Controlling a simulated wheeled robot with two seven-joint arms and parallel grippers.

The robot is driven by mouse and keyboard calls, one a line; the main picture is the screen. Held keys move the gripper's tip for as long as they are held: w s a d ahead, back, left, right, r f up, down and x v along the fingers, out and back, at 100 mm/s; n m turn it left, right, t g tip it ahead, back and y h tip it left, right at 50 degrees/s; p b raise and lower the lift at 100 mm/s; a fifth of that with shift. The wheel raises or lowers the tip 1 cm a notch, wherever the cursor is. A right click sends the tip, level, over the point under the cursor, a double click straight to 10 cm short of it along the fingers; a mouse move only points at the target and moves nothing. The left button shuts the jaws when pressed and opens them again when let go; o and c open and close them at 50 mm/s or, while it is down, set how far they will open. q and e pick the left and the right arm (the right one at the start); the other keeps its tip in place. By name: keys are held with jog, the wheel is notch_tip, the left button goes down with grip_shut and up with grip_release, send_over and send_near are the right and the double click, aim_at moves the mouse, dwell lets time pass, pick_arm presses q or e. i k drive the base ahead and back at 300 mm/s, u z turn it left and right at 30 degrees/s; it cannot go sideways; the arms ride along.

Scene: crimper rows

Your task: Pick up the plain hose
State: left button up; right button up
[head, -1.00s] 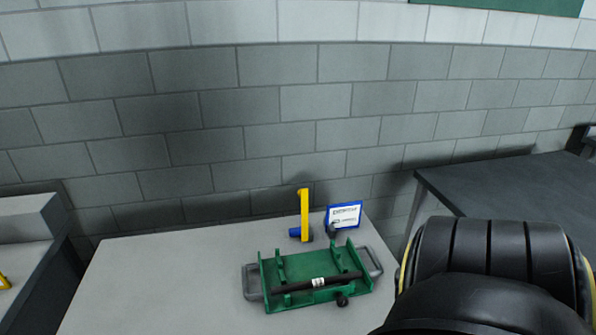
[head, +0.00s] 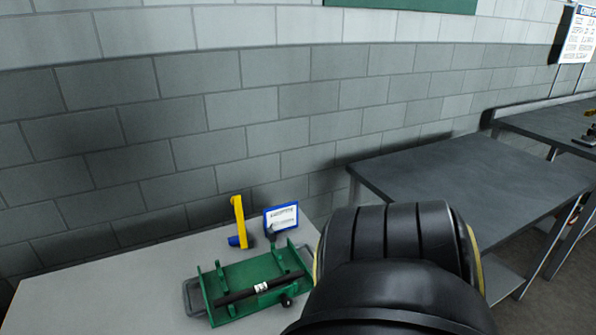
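A black hose (head: 235,297) with a white label (head: 261,287) lies across a green fixture tray (head: 226,314) on the light grey table at the lower left. I cannot tell whether this is the plain hose. A large black ribbed part of my own arm fills the lower middle and stands just right of the tray. Neither gripper shows in the head view.
A yellow upright piece (head: 239,222) with a blue base and a blue-framed sign (head: 281,218) stand behind the tray. The light table (head: 110,290) is bare left of it. A dark grey table (head: 460,185) stands to the right, with another beyond it. A block wall runs behind.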

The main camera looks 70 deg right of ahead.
aim_at(261, 288)
jog(key=z, duration=2.1)
